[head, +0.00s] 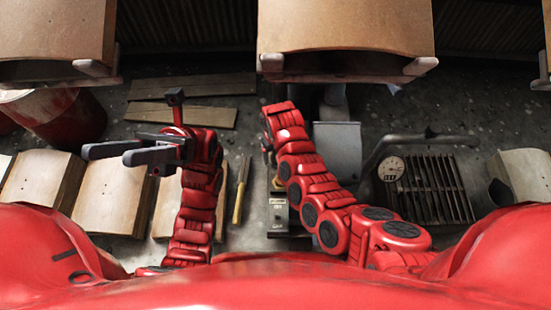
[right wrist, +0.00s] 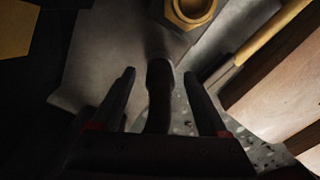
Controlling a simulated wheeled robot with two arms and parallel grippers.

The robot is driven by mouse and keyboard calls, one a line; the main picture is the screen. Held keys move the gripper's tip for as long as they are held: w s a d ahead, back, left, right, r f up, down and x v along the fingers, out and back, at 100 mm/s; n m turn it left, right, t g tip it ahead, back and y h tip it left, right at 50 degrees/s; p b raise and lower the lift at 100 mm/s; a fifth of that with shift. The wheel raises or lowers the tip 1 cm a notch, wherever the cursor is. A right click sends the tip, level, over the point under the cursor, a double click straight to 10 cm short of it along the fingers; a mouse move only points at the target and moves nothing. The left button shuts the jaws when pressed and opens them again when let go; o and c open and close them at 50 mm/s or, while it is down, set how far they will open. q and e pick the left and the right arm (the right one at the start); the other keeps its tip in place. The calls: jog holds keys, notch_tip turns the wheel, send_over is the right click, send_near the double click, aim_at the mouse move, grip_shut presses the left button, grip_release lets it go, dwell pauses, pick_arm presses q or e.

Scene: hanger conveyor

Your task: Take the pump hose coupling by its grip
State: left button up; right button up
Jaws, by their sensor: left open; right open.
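In the right wrist view my right gripper (right wrist: 159,76) is open, with one dark finger on each side of a dark, rounded, upright handle-like piece (right wrist: 158,100). This looks like the coupling's grip; gaps show between it and both fingers. A brass hex fitting (right wrist: 191,10) is at the top edge, beyond the fingers. Whether it belongs to the coupling I cannot tell. In the head view my right arm covers the right gripper and most of that spot. My left gripper (head: 109,154) is open and empty, at the left, well away from it.
A grey housing (head: 338,148) with a bent pipe (head: 410,143) stands right of my right arm. A dial gauge (head: 391,168) and a floor grate (head: 432,188) lie farther right. A yellow-handled tool (head: 239,200) lies between my arms. Large tan panels (head: 345,25) hang along the top.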

jog(key=shift+f, duration=0.6)
grip_shut()
pick_arm(q)
jog(key=s+a+m+t+y, duration=0.1)
jog(key=y, duration=0.1)
jog(key=s+a+r+m+t+y, duration=0.1)
jog(key=s+t, duration=0.1)
jog(key=shift+s+r+m+y, duration=0.1)
jog(key=shift+m+y, duration=0.2)
jog(key=shift+y, duration=0.1)
